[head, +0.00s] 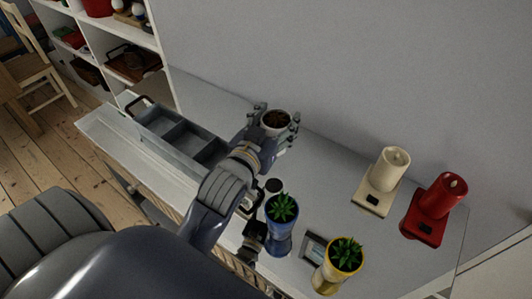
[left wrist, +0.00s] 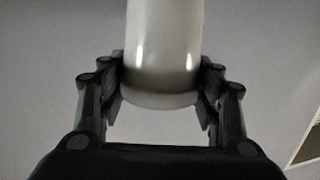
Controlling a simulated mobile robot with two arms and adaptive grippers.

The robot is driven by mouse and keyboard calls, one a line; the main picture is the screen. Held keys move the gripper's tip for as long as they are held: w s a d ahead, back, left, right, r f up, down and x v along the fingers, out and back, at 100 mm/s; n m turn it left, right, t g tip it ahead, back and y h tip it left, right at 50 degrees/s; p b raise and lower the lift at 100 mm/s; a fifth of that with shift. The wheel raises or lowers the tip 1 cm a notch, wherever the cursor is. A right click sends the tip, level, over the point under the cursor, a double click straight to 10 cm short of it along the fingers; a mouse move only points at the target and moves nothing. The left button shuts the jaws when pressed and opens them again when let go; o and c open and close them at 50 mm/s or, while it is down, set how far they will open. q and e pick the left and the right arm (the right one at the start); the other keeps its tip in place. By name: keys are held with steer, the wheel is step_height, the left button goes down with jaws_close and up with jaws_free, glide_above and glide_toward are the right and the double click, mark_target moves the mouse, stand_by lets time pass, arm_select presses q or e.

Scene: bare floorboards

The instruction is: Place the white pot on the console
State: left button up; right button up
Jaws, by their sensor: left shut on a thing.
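The white pot (head: 269,131) has a round rim and dark brown contents, and is upright in the head view. My left gripper (head: 275,122) is shut on it, with fingers on both sides. In the left wrist view the smooth white pot (left wrist: 165,50) sits between the two dark fingers, which touch its sides. The pot is over the back part of the grey console (head: 325,165), near the wall. I cannot tell whether its base touches the top.
A grey compartment tray (head: 180,132) stands on the left. A blue planter (head: 279,235), a yellow planter (head: 328,278) and a small picture frame (head: 313,247) stand near the front. Bare surface lies between the pot and candles.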

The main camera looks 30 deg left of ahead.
arm_select(q)
steer(key=f, duration=0.4)
steer(key=shift+a+f, duration=0.2)
steer(key=shift+f, duration=0.35)
step_height(320, 180, down, 2)
steer(key=shift+d+f+b, duration=0.1)
steer(key=shift+f+b, duration=0.15)
steer(key=shift+b, duration=0.2)
steer(key=shift+f, duration=0.35)
arm_select(e)
steer(key=shift+a+f, duration=0.4)
steer(key=shift+f, duration=0.2)
arm_select(q)
steer(key=o, duration=0.8)
steer(key=shift+f, duration=0.25)
steer(key=shift+o, duration=0.9)
arm_select(e)
steer(key=shift+a, duration=0.1)
